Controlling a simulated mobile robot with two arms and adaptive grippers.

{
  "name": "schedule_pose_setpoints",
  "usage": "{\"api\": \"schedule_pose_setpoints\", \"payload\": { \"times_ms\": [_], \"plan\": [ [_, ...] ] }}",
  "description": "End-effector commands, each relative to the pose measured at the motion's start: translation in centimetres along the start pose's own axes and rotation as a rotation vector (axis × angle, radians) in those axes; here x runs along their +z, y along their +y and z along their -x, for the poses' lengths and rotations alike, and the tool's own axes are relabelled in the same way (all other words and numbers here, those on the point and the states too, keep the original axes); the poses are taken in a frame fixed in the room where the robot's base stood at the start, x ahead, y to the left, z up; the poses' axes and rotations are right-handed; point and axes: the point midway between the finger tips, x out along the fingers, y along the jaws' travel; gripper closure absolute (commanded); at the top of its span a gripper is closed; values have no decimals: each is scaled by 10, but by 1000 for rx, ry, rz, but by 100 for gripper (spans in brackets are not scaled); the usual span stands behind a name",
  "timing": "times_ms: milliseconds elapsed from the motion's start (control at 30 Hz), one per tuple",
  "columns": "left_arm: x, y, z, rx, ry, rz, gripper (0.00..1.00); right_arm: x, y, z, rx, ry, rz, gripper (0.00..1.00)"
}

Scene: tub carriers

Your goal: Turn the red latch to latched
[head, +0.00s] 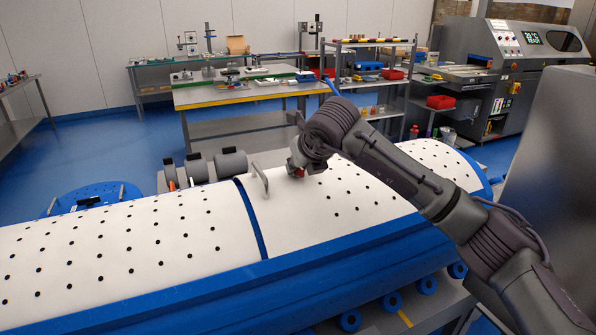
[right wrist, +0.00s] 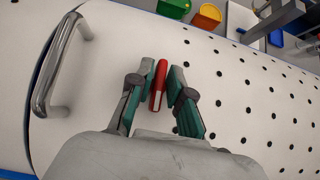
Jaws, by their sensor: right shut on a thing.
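The red latch (right wrist: 159,84) is a narrow red handle with a pale end on the white perforated drum cover. In the right wrist view it stands between the green-padded fingers of my right gripper (right wrist: 157,88). My right gripper is shut on it. In the head view my right gripper (head: 297,171) is down at the cover, and only a small red bit of the latch (head: 300,173) shows beneath it. Most of the latch is hidden there. The latch's exact angle against its end stops cannot be told. My left gripper is not in view.
A metal bar handle (head: 261,180) stands on the white cover (head: 350,205), left of my right gripper. A blue seam band (head: 250,218) crosses the drum beside it. Grey rollers (head: 215,165) lie behind. A workbench (head: 240,95) and shelves stand farther back.

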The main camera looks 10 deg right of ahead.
Motion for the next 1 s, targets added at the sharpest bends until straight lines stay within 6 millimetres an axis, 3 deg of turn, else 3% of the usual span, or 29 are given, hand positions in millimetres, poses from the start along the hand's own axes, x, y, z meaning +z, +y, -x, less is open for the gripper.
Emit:
{"api": "schedule_pose_setpoints", "payload": {
  "times_ms": [133,167,300,667,767,1000],
  "plan": [
    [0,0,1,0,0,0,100,0,0,0,1,1,1,100],
    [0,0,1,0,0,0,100,0,0,0,1,1,1,77],
    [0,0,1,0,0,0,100,0,0,0,1,1,1,55],
    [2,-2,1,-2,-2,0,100,1,0,5,1,0,2,55],
    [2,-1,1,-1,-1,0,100,2,0,17,2,-3,3,55],
    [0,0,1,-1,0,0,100,1,-1,68,1,-4,3,55]
  ]
}}
